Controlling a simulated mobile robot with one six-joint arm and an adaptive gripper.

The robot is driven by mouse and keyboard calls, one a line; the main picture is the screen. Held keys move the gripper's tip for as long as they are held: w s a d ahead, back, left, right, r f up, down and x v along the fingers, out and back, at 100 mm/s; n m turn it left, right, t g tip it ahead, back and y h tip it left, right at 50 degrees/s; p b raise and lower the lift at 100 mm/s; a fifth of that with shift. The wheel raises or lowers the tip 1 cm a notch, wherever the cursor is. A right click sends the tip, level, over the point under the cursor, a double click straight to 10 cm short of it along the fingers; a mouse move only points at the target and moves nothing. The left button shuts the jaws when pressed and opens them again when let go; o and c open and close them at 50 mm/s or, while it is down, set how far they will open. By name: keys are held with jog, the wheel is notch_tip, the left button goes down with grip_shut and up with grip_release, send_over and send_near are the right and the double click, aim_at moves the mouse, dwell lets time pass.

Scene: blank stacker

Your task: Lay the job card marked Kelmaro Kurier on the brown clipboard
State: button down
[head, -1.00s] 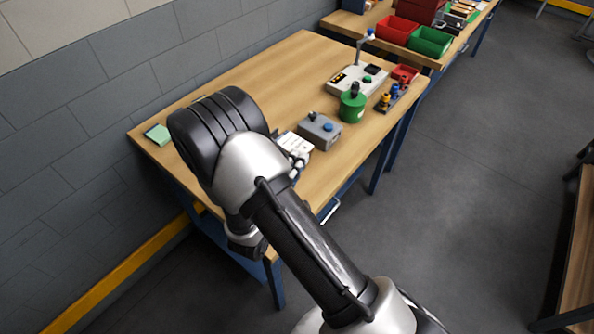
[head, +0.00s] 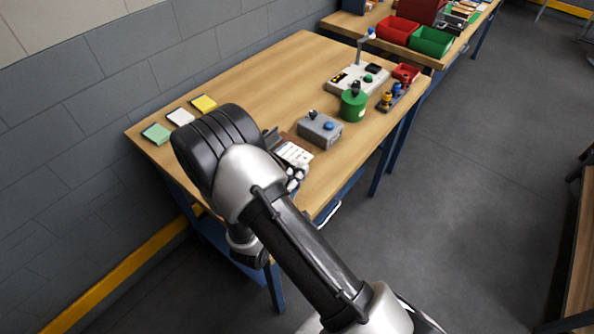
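The brown clipboard (head: 288,137) lies on the near table, left of the grey box, and mostly hidden. A white sheet with dark marks (head: 294,153) shows over it; I cannot tell whether it is held or resting. My gripper (head: 297,174) shows only in small part at the sheet's near edge, behind my arm, and its fingers cannot be made out. A green card (head: 156,133), a white card (head: 180,117) and a yellow card (head: 204,103) lie in a row along the table's left back edge. No writing is readable, so I cannot tell the Kelmaro Kurier card.
The table's back middle is clear.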

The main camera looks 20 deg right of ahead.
jog(key=c, duration=2.3)
grip_release()
jog(key=o, duration=0.5)
jog(key=shift+r, duration=0.1)
